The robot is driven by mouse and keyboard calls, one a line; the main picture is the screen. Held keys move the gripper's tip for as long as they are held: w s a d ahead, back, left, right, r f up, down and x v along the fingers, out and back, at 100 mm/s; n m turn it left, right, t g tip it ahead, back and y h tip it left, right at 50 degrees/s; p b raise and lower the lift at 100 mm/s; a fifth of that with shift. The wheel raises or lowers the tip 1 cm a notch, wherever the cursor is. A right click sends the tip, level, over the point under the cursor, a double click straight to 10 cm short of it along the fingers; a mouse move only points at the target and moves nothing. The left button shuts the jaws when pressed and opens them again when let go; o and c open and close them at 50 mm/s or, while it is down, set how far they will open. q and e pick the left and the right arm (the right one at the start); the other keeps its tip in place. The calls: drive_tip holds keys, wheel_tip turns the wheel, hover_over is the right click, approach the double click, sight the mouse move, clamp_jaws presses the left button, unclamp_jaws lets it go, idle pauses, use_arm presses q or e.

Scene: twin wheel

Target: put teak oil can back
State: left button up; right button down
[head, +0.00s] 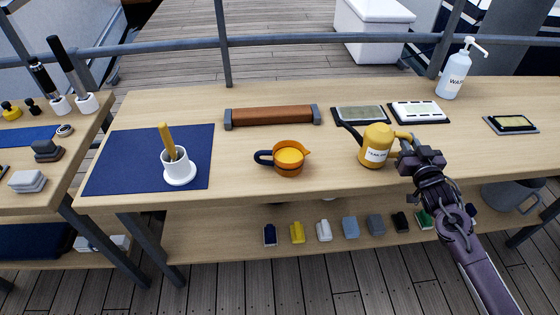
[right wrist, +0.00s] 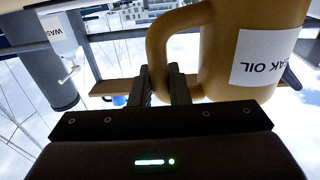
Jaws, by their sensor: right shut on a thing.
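The yellow teak oil can (head: 376,147) has a white label, a dark spout pointing left and a handle on its right. It is upright at the right part of the wooden table; I cannot tell whether its base touches the top. My right gripper (head: 406,153) comes in from the lower right and is shut on the can's handle. In the right wrist view the handle (right wrist: 156,48) runs down between the two fingers (right wrist: 162,86), and the can body (right wrist: 225,60) shows upside down beside them. My left gripper is not in view.
An orange cup (head: 289,158) stands left of the can. Behind are a brown roll (head: 272,116), two framed plates (head: 360,115) (head: 419,112) and a wash bottle (head: 453,78). A small tray (head: 511,124) lies at right. A blue mat (head: 110,165) carries a white brush pot (head: 174,163).

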drive_tip(key=shift+f, duration=0.2)
idle(0.5)
drive_tip(key=c, duration=1.3)
unclamp_jaws()
drive_tip(key=shift+f, duration=0.15)
drive_tip(key=shift+s+r+p, duration=0.2)
drive_tip(key=shift+s+p, duration=0.5)
drive_tip(key=shift+s, duration=0.2)
drive_tip(key=s+p, duration=0.5)
drive_tip(key=s, duration=0.3)
drive_tip(key=shift+s, duration=0.15)
drive_tip(key=shift+f, duration=0.1)
drive_tip(key=s, duration=0.7)
drive_tip(key=shift+s+b, duration=0.4)
drive_tip(key=shift+b, duration=0.05)
